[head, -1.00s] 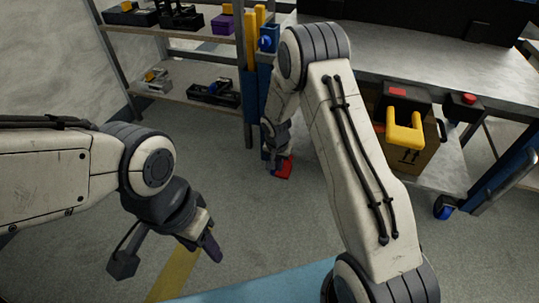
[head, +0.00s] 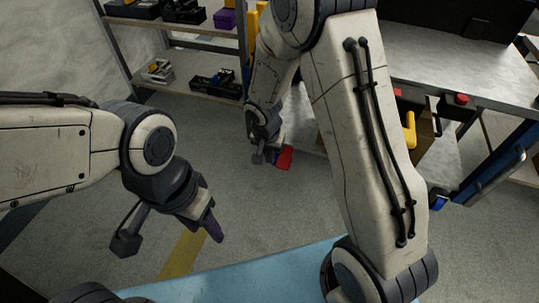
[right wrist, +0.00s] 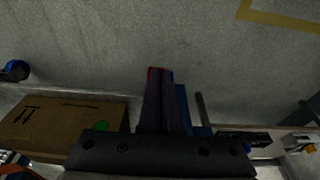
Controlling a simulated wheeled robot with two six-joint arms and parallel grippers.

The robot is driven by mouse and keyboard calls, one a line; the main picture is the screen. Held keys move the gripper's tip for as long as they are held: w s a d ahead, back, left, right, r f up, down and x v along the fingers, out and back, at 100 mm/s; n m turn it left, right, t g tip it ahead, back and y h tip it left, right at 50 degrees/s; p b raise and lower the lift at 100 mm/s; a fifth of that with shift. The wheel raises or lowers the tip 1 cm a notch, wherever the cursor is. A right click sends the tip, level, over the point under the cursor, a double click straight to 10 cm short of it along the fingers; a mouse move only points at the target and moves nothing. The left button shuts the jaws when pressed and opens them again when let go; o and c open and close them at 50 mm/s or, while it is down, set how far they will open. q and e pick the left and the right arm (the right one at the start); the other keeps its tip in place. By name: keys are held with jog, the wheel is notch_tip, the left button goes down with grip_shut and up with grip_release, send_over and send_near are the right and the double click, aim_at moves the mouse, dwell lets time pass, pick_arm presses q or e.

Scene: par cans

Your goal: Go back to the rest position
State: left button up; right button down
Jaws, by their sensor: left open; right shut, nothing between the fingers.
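My left gripper (head: 206,228) hangs over the bare grey floor at the left of the head view. It is open and empty, with dark fingers pointing down. My right gripper (head: 270,154) is near the middle of the head view, beyond my bent right arm and in front of the shelf's lower end. In the right wrist view its dark fingers (right wrist: 158,100) lie together with nothing between them. A red patch (head: 285,157) shows at its fingertips; I cannot tell whether it is part of the fingers. Both arms are bent and held above the floor.
A shelf (head: 190,87) with several small items stands at the back left. A grey table (head: 430,75) with a red button (head: 461,99) is at the right. A cardboard box (right wrist: 60,124) shows in the right wrist view. Open floor (head: 230,190) lies between the arms.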

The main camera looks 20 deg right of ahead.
dwell(0.3)
jog(key=s+a+r+n+p, duration=0.2)
jog(key=s+a+r+n, duration=0.15)
jog(key=r, duration=0.35)
jog(key=s+a+r+n+p, duration=0.2)
jog(key=s+r, duration=0.3)
jog(key=r, duration=0.3)
jog(key=s+a+r+n+g+y+p, duration=0.1)
jog(key=s+a+r+n+p, duration=0.1)
jog(key=s+r+n, duration=0.45)
jog(key=s+a+r+n+g+y+p, duration=0.15)
jog(key=s+r, duration=0.25)
jog(key=s, duration=0.6)
notch_tip(320, 180, up, 37)
jog(key=p, duration=3.8)
jog(key=shift+d+t, duration=0.25)
jog(key=shift+t, duration=0.1)
